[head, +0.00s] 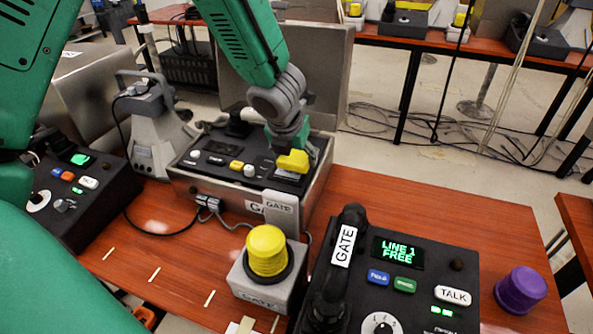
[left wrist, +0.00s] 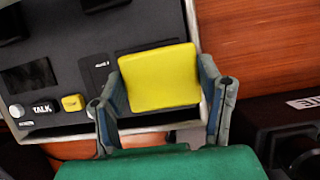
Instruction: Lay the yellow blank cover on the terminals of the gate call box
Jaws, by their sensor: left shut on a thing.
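The yellow blank cover (head: 292,161) is between the fingers of my left gripper (head: 300,146), which is shut on it. In the left wrist view the cover (left wrist: 160,77) shows as a flat yellow plate between both fingers (left wrist: 163,100). It is over the right end of the gate call box (head: 215,167), a grey case with a black panel; the panel also shows in the left wrist view (left wrist: 62,85). The terminals are mostly hidden by the cover and fingers. I cannot tell whether the cover touches the panel. My right gripper is not in view.
A grey box with a yellow button (head: 266,250) stands in front of the call box. A black phone console (head: 430,262) labelled GATE and a purple knob (head: 520,290) are at the right. Another console (head: 75,190) is at the left. A grey device (head: 152,130) stands beside the call box.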

